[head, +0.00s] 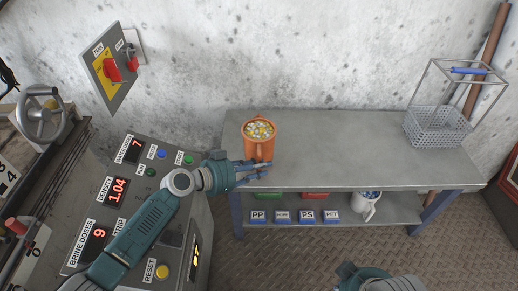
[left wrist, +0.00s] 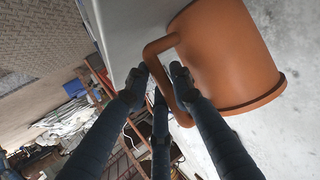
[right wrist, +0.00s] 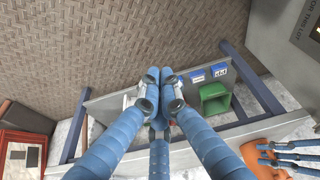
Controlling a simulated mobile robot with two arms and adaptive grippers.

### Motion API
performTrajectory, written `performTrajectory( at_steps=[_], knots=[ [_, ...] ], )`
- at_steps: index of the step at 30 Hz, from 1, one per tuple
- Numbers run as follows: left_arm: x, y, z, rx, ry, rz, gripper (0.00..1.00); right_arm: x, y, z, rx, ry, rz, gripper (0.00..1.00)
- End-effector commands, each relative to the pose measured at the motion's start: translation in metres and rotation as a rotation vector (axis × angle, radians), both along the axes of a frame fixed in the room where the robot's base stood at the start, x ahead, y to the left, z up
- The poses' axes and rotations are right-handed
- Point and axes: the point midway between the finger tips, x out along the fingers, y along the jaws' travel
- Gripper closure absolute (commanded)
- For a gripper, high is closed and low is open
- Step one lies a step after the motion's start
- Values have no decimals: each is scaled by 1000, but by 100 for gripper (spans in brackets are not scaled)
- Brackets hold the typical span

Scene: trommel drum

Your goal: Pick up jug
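The orange jug (head: 261,146), filled with pale and yellow pieces, stands upright on the grey bench near its left end. Its handle faces the front edge. My left gripper (head: 255,172) is at the handle, in front of the jug. In the left wrist view the jug (left wrist: 228,55) is large, and its handle passes between my spread fingers (left wrist: 158,80); I see no clear grip. The jug (right wrist: 262,132) also shows at the right in the right wrist view. My right gripper (right wrist: 161,88) is empty, its fingertips together, in front of the bench.
The grey bench (head: 340,150) has a wire basket (head: 437,127) at its right end. Its lower shelf holds labelled bins and a white jug (head: 367,206) with blue contents. A control panel (head: 125,215) stands at the left. The bench middle is clear.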

Motion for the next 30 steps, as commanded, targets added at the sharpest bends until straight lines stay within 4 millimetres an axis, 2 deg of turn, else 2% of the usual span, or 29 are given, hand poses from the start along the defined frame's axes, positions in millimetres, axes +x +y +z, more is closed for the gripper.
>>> performTrajectory(
  at_steps=[1,2,3,13,17,22,26,28,30],
  knots=[
    [0,0,0,0,0,0,93,0,0,0,0,0,0,100],
    [0,0,0,0,0,0,99,0,0,0,0,0,0,100],
    [0,0,0,0,0,0,100,0,0,0,0,0,0,100],
    [1,0,3,-1,-4,1,100,0,0,1,0,0,0,100],
    [1,0,11,-1,-5,1,100,0,0,4,0,0,0,100],
    [1,0,36,-2,-8,1,100,0,0,13,0,0,0,100],
    [1,1,70,0,-11,-1,100,3,0,19,1,-7,0,100],
    [1,0,88,-1,-11,0,100,10,1,-9,-1,15,0,100],
    [1,0,108,-1,-11,-1,100,13,2,-29,-1,26,1,100]
  ],
)
